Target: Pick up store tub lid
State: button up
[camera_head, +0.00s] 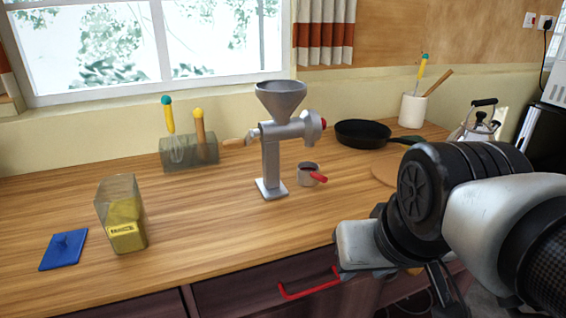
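The store tub lid (64,249) is a flat blue square with a small knob on top. It lies on the wooden counter at the far left, near the front edge. The store tub (122,212) is a clear, tall container with yellow contents and a label. It stands open just right of the lid, apart from it. My arm comes in from the right. My gripper (441,290) is at the lower right, in front of the counter and far from the lid. Its fingers are mostly hidden, so their opening cannot be told.
A grey grinder (272,150) stands mid-counter, with a small red-handled cup (308,174) beside it. A utensil holder (190,152), a black pan (362,132), a white crock (412,110) and a kettle (478,128) are further back. The counter (205,225) between tub and grinder is clear.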

aim_at(65, 249)
jog(key=u, duration=1.45)
jog(key=j+z, duration=0.2)
jog(key=j, duration=0.4)
jog(key=k+j+z, duration=0.15)
jog(key=j, duration=0.45)
jog(key=i, duration=0.05)
